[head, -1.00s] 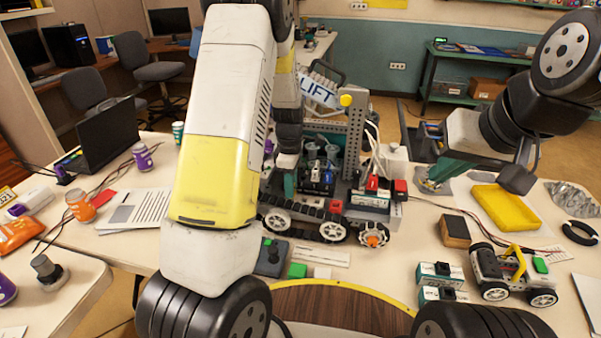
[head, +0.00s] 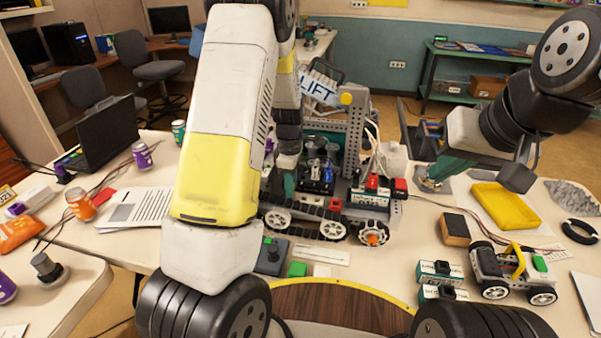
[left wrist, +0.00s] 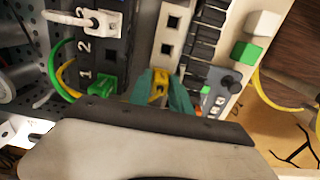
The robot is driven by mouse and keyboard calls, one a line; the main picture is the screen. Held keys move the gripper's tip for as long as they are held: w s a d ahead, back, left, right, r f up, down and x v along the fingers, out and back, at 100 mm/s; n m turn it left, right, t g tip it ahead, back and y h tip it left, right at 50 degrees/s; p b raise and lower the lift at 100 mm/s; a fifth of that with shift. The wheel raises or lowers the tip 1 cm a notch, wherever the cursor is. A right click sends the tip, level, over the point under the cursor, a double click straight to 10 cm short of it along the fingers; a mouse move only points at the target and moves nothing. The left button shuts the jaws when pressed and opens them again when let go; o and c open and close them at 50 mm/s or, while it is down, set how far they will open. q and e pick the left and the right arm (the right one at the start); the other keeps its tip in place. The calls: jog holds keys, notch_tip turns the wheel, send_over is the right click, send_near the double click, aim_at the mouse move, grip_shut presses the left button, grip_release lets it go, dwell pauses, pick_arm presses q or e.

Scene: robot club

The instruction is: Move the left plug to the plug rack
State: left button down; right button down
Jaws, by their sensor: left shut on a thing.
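In the left wrist view, my left gripper (left wrist: 162,90) has its teal fingers closed on a yellow plug (left wrist: 159,87). The plug is at the lower end of a pale strip with square holes (left wrist: 168,45), which looks like the plug rack. I cannot tell if the plug is seated in it. A dark numbered panel beside it holds a green plug (left wrist: 103,86) at 1 and a white plug (left wrist: 105,22) near 3.
A tracked robot (head: 325,225) with a perforated mast stands mid-table.

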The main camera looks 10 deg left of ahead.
pick_arm(q)
jog(key=shift+f, duration=0.2)
jog(key=c, duration=1.1)
grip_release()
jog(key=shift+r, duration=0.15)
jog(key=shift+r, duration=3.4)
